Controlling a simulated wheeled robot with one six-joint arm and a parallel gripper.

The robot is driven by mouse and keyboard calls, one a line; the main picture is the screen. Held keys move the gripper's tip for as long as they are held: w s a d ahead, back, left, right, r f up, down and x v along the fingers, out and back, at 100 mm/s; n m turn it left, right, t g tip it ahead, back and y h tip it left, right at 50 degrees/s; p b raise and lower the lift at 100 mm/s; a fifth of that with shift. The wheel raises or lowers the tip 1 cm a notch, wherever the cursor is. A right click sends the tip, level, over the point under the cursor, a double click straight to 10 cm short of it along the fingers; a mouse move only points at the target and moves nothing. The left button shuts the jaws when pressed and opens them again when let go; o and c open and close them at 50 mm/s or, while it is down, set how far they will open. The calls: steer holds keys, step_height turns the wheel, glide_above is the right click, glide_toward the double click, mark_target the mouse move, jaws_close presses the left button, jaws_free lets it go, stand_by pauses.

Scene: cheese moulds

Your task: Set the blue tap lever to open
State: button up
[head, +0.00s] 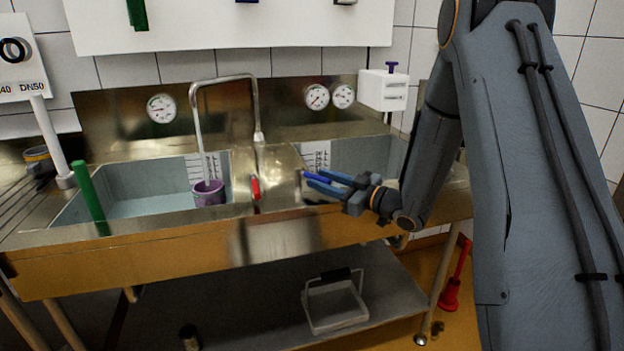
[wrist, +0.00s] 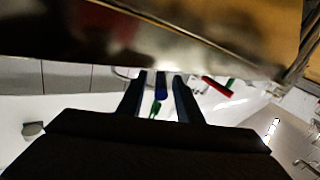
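In the wrist view the blue lever (wrist: 161,86) lies between the two fingers of my gripper (wrist: 160,92), with small gaps seeming to show on both sides. In the head view my gripper (head: 324,182) reaches in from the right with its fingertips at the lever. The gripper is open. The head view does not show clearly whether a finger touches the lever.
A red lever (head: 255,188) is left of the blue one and also shows in the wrist view (wrist: 217,86). A purple cup (head: 208,193) stands in the left basin under the bent spout (head: 196,110). A green bar (head: 89,192) stands at the left basin's edge.

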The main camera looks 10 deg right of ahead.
steer(key=shift+v, duration=1.2)
